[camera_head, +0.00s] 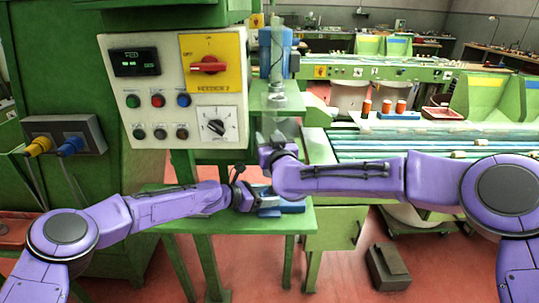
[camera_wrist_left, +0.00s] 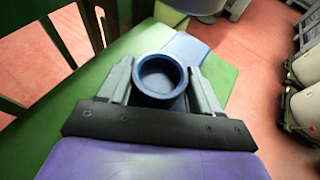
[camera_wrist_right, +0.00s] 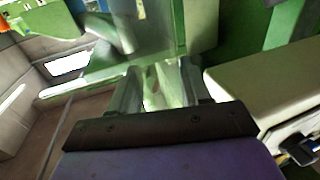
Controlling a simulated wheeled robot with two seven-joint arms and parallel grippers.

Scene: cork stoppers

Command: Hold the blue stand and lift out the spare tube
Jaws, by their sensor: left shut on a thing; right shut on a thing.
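The blue stand (camera_head: 291,207) is on the green table, partly hidden behind my arms in the head view. In the left wrist view its round blue socket (camera_wrist_left: 162,76) sits between the fingers of my left gripper (camera_wrist_left: 160,88), which is shut on it. The socket looks open and empty from above. My right gripper (camera_wrist_right: 160,85) is higher up, shut on a clear, pale tube (camera_wrist_right: 163,90). The tube is see-through and hard to make out, so its ends are unclear. In the head view it seems to stand above my right gripper (camera_head: 274,150).
The green table (camera_head: 190,225) has bare room left of the stand. A control panel (camera_head: 175,90) and green machine rise close behind. A blue device (camera_head: 275,50) is above my right gripper. Orange-brown containers (camera_head: 387,106) stand far right. A dark box (camera_head: 388,266) is on the floor.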

